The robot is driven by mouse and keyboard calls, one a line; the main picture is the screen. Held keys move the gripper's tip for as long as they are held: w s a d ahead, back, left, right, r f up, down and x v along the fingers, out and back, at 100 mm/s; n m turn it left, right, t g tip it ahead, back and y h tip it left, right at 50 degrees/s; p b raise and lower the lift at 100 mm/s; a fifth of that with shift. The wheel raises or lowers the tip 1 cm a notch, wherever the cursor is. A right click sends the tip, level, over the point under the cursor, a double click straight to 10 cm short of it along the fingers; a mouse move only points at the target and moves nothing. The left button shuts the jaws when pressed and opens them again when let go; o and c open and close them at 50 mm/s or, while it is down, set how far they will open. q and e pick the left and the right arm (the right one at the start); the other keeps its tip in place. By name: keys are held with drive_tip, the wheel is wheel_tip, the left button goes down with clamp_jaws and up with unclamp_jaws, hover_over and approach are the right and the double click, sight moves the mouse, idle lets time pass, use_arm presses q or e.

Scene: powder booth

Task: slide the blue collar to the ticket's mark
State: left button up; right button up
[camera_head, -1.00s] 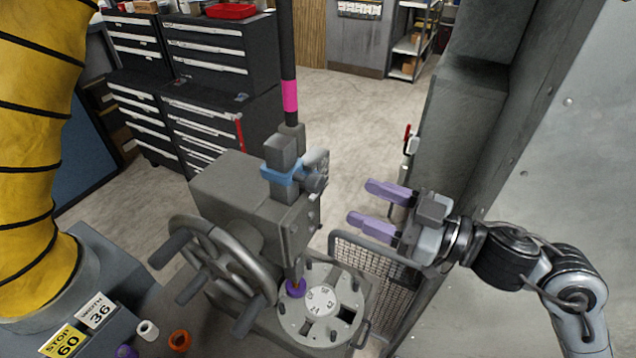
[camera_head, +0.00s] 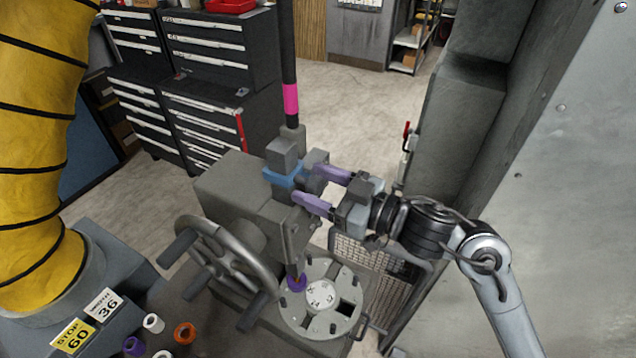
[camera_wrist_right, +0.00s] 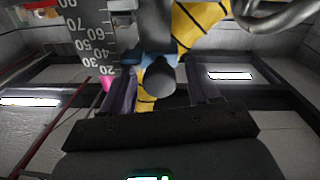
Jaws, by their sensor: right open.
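The blue collar (camera_head: 279,180) sits around the grey upright post of the machine, with a grey knob on its right side. My right gripper (camera_head: 322,187) is open, its purple fingers pointing left at the collar, one on each side of the knob. In the right wrist view the knob (camera_wrist_right: 160,76) lies between the spread fingers, with a blue part of the collar (camera_wrist_right: 132,58) behind it. I cannot tell whether the fingers touch it. A scale (camera_wrist_right: 92,32) on the post shows numbers from 20 to 90. A yellow ticket (camera_head: 72,337) reads STOP 60.
A white ticket (camera_head: 104,304) beside it reads 36. A handwheel (camera_head: 226,262) is at the machine's front left, and a round plate (camera_head: 320,321) is below. Several small rings, one of them orange (camera_head: 184,333), lie at front left. A grey cabinet (camera_head: 466,110) stands at right.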

clamp_jaws()
wheel_tip(320, 180, down, 3)
drive_tip(key=shift+b, duration=0.55)
unclamp_jaws()
drive_tip(key=b+v, duration=0.3)
drive_tip(key=v, duration=0.8)
